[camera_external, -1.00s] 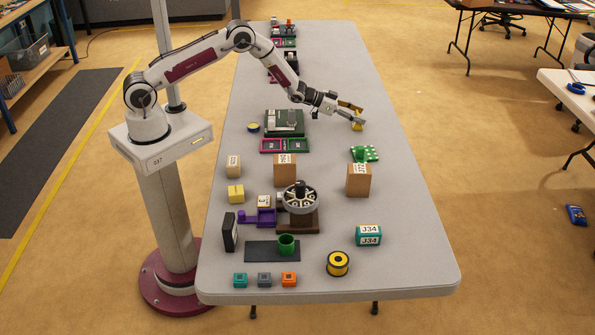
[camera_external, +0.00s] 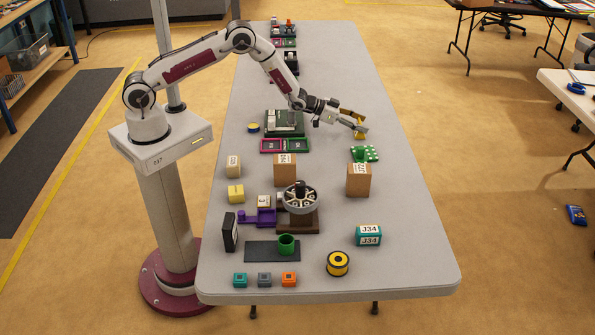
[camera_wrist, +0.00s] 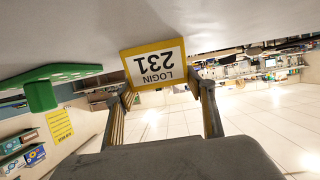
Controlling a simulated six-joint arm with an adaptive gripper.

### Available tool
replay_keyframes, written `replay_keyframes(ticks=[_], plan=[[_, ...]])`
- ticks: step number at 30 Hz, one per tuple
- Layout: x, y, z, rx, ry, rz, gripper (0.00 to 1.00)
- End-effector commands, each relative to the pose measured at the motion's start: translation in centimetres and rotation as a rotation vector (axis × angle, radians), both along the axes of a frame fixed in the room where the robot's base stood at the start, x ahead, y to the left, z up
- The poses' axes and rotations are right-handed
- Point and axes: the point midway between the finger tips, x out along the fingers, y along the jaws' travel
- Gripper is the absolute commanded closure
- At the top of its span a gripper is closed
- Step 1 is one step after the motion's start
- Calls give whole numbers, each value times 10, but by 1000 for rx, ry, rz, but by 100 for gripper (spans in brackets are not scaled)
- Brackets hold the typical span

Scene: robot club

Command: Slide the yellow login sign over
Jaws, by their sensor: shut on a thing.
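The yellow login sign (camera_wrist: 156,64) has a white label reading LOGIN 231, upside down in the wrist view. It stands on the grey table near the right edge in the external view (camera_external: 360,134), small and partly covered by the fingers. My gripper (camera_wrist: 165,88) is shut on the sign, with a finger at each side of its lower end in the wrist picture. In the external view my gripper (camera_external: 359,126) reaches in from the left, low over the table.
A green dotted plate with a green knob (camera_external: 366,154) lies just in front of the sign; it also shows at left in the wrist view (camera_wrist: 42,92). A tan box (camera_external: 358,181) stands beyond it toward the camera. The table's right edge is close; bare table lies behind.

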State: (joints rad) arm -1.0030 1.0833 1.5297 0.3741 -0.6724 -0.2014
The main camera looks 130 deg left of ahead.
Motion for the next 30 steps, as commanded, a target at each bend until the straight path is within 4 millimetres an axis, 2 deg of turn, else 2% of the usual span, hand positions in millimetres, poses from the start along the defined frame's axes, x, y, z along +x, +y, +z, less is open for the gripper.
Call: replay_keyframes(ticks=[10,11,12,13,30], plan=[[1,-1,0,1,0,0,67],[1,-1,0,1,0,0,38],[1,-1,0,1,0,0,28],[1,-1,0,1,0,0,26],[-3,-3,2,0,0,0,26]])
